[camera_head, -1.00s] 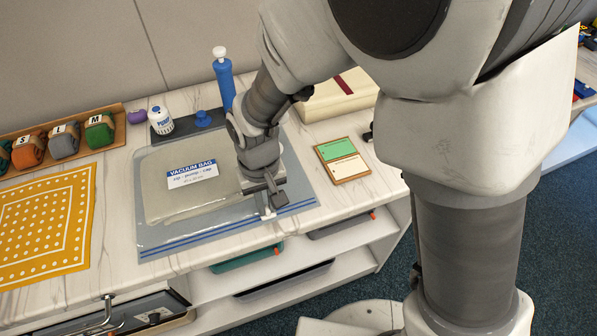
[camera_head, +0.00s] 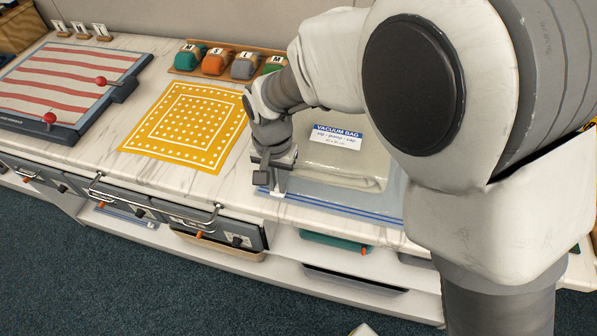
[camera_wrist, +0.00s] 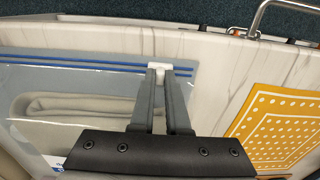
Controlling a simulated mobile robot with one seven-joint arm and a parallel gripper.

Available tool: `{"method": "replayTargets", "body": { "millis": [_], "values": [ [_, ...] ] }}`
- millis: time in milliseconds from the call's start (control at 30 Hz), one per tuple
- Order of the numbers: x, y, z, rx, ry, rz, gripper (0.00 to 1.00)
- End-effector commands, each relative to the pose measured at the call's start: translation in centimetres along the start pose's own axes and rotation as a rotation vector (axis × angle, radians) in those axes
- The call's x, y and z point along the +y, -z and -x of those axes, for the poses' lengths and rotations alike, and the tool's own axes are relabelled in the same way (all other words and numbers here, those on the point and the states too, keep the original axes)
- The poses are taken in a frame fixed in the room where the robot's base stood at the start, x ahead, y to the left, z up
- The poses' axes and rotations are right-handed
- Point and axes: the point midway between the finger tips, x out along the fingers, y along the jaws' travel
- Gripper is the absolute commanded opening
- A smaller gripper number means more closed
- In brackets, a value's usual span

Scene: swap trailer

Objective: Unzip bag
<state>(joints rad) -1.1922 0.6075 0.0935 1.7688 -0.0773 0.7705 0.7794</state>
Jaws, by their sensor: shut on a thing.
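The vacuum bag (camera_head: 383,207) lies flat on the counter, clear with a beige folded item inside and a blue and white label (camera_head: 337,134). A blue double zip line (camera_head: 345,209) runs along its front edge. My gripper (camera_head: 271,190) is at the left end of that zip line. In the wrist view, my gripper (camera_wrist: 160,78) is shut on the white zip slider (camera_wrist: 159,67), at the end of the blue lines (camera_wrist: 80,63). Part of the bag's right side is hidden behind my arm in the head view.
An orange dotted cloth (camera_head: 186,126) lies just left of the bag. A tray of rolled fabrics (camera_head: 228,66) stands behind. A striped board with red knobs (camera_head: 70,80) is far left. Drawers with metal handles (camera_head: 195,219) sit below the counter's front edge.

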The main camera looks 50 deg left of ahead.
Motion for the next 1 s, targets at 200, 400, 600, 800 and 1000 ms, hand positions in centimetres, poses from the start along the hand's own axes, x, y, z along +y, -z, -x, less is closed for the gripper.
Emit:
{"method": "replayTargets", "body": {
  "millis": [200, 400, 600, 800, 1000],
  "values": [
    [-0.3, 0.0, 0.1, 0.002, 0.004, 0.002, 0.0],
    [-0.3, 0.0, 0.1, 0.002, 0.004, 0.003, 0.23],
    [-0.2, 0.0, 0.1, 0.001, 0.003, 0.002, 0.45],
    [-0.2, 0.0, 0.1, 0.001, 0.002, 0.002, 0.45],
    [-0.2, 0.1, 1.8, 0.003, 0.003, 0.001, 0.45]
  ]
}}
